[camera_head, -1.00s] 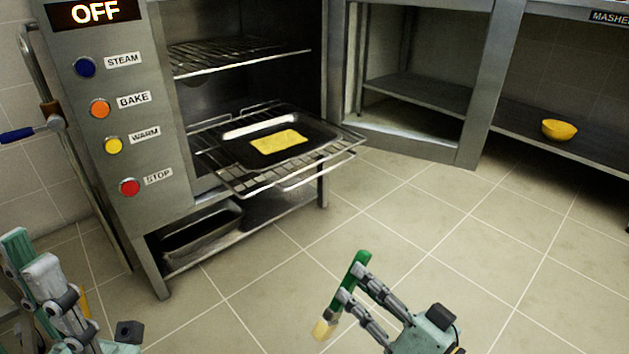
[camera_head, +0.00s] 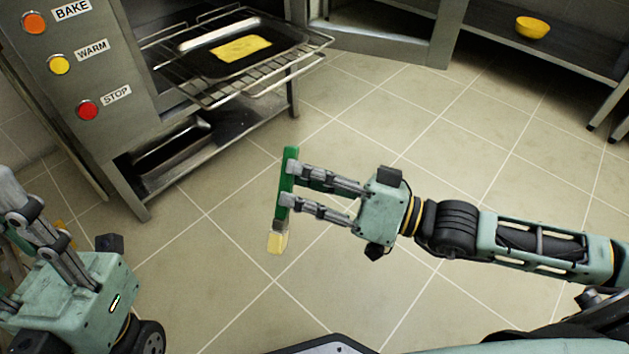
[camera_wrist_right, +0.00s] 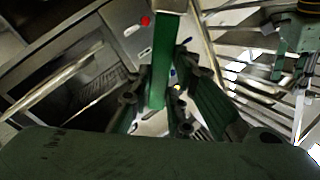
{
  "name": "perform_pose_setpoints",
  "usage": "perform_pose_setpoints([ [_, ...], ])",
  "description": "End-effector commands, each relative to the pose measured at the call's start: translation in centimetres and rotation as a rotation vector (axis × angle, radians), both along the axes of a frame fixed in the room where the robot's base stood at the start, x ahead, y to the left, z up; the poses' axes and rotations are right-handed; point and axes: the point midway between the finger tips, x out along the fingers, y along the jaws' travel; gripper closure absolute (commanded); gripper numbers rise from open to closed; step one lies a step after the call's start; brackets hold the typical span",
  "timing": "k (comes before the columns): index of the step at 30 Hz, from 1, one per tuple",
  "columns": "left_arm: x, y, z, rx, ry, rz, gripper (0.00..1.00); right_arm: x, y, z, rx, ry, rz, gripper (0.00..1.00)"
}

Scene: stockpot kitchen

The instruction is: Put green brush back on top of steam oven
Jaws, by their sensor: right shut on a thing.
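The green brush (camera_head: 290,164) has a green handle and pale yellow bristles, which point down in the head view. My right gripper (camera_head: 287,187) is shut on its handle and holds it in front of the oven, apart from it. The green handle (camera_wrist_right: 163,62) also shows between the fingers in the right wrist view. The steam oven (camera_head: 130,112) stands at the upper left with its buttons showing; its top is out of view. My left gripper (camera_head: 25,225) is at the lower left edge, partly cut off, and its fingertips are hard to make out.
An oven rack (camera_head: 262,82) sticks out with a dark tray (camera_head: 200,50) bearing a flat yellow piece (camera_head: 241,48). A yellow bowl (camera_head: 532,27) sits on a low shelf (camera_head: 575,50) at the upper right. The tiled floor (camera_head: 400,115) between is clear.

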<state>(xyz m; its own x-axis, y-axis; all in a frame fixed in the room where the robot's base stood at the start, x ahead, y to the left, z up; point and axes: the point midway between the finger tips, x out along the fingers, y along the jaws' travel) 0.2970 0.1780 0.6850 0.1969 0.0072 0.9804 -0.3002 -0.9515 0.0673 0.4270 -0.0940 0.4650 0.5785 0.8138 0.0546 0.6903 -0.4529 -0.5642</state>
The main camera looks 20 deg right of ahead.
Motion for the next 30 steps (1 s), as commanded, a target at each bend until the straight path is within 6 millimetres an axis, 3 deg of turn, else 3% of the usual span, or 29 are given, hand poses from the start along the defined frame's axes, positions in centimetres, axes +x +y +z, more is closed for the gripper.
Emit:
perform_pose_setpoints([
  [30,0.0,0.0,0.0,0.000,0.000,0.000,0.60,-0.6,3.3,2.4,-0.003,0.001,0.263,1.00],
])
